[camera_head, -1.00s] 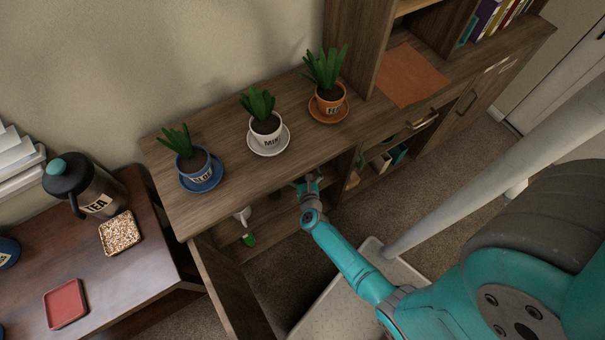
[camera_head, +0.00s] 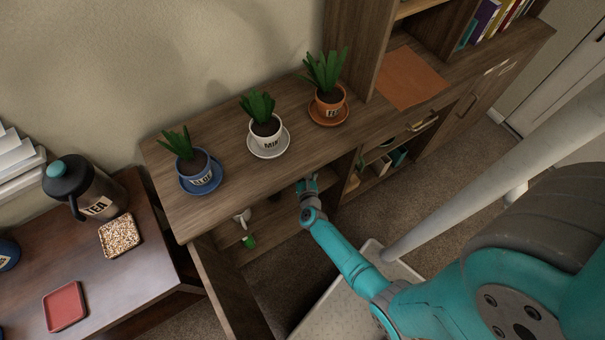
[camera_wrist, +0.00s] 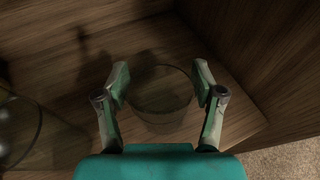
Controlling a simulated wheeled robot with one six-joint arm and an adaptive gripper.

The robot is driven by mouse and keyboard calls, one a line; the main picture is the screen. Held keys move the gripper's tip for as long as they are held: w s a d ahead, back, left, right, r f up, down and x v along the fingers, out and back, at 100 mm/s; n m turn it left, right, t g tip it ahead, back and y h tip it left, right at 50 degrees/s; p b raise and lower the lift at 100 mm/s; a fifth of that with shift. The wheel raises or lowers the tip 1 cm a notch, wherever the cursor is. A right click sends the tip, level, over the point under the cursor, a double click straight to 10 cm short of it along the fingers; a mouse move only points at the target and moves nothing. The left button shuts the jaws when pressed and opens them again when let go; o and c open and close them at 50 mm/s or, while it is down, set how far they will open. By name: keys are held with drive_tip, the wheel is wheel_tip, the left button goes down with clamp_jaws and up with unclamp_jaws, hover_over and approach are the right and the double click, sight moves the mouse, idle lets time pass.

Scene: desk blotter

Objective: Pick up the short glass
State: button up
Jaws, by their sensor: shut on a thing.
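The short glass (camera_wrist: 160,96) is a clear, dark-looking tumbler between the two fingers of my gripper (camera_wrist: 160,82) in the wrist view. My gripper is shut on it, with one finger against each side. Wooden cabinet boards lie behind and below the glass. In the head view my gripper (camera_head: 307,184) reaches into the open lower compartment of the cabinet, under its top. The glass cannot be made out there.
Another clear glass vessel (camera_wrist: 38,135) stands at the left in the wrist view. A white item (camera_head: 242,215) and a green item (camera_head: 249,241) are in the compartment left of my gripper. The cabinet top (camera_head: 215,146) overhangs; an open door (camera_head: 222,290) stands at the left.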

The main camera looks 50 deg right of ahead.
drive_tip(key=shift+s+a+r, duration=0.1)
drive_tip(key=shift+a+r, duration=0.05)
drive_tip(key=shift+r, duration=0.25)
wheel_tip(320, 180, up, 6)
drive_tip(key=s+a, duration=0.4)
drive_tip(key=a, duration=0.4)
drive_tip(key=s+a, duration=0.5)
drive_tip(key=a, duration=0.4)
drive_tip(key=shift+s, duration=0.25)
drive_tip(key=shift+a+r, duration=0.1)
drive_tip(key=shift+s, duration=0.1)
